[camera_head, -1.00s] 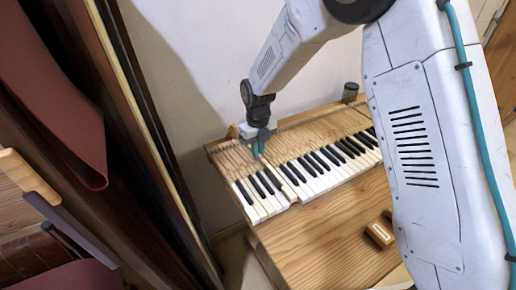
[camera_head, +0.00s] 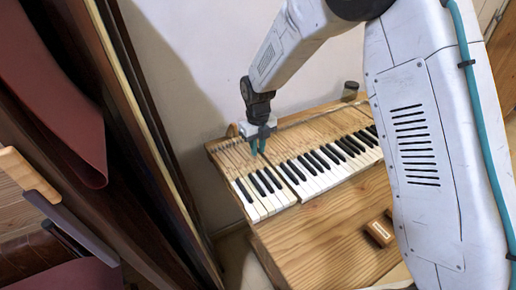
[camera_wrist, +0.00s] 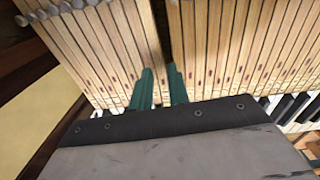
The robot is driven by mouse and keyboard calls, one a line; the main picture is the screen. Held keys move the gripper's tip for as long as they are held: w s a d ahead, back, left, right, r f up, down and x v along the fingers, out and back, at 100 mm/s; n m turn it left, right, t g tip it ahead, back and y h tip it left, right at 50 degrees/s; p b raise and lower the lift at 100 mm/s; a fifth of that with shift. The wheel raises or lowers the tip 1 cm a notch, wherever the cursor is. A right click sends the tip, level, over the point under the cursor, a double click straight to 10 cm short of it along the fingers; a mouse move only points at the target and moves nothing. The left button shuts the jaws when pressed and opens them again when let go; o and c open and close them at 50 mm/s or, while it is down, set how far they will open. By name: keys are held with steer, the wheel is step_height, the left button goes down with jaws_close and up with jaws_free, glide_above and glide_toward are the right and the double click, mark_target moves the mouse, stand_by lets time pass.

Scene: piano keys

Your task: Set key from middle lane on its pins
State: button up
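My gripper (camera_head: 258,147) hangs over the wooden rear part of the keyboard (camera_head: 232,158). In the wrist view its two green fingers (camera_wrist: 161,88) stand apart, with no key clearly held between them. A dark narrow gap (camera_wrist: 164,40) runs between the left block of wooden key sticks (camera_wrist: 110,45) and the right block (camera_wrist: 235,45), just beyond the fingertips. In the head view the front ends of the left keys (camera_head: 262,207) lie lower in the picture than the keys on the right (camera_head: 325,178). I cannot tell which key is the middle lane's key.
A wooden table surface (camera_head: 325,235) lies in front of the keys, with small wooden blocks (camera_head: 379,233) at its right. A dark cylinder (camera_head: 350,91) stands at the back right. Dark upright panels (camera_head: 125,130) rise to the left.

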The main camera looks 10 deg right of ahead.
steer(key=shift+r, duration=0.85)
steer(key=o, duration=0.6)
steer(key=shift+c, duration=0.2)
steer(key=shift+r, duration=2.45)
